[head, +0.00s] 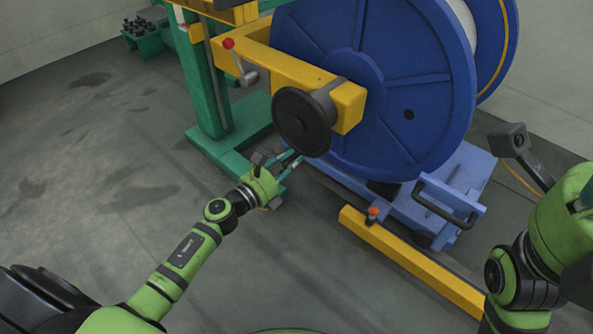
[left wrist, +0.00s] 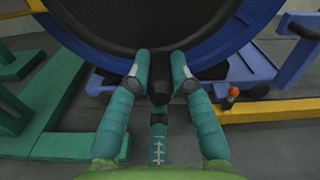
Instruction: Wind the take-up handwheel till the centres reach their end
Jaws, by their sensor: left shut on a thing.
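The black take-up handwheel (head: 300,122) is mounted at the end of a yellow arm (head: 345,100), in front of the large blue reel (head: 385,75). In the left wrist view the handwheel's dark disc (left wrist: 155,25) fills the top middle. My left gripper (head: 292,160) is at the wheel's lower rim. In the left wrist view its two teal fingers (left wrist: 160,82) are on either side of the short black handle (left wrist: 160,92), shut on it. The handle is hidden in the head view. The centres are not visible behind the wheel and reel. My right gripper's fingers are not visible.
A green post and foot (head: 232,135) stand left of the wheel. A blue base with a dark handle (head: 445,205) and a yellow floor rail (head: 410,260) lie to the right.

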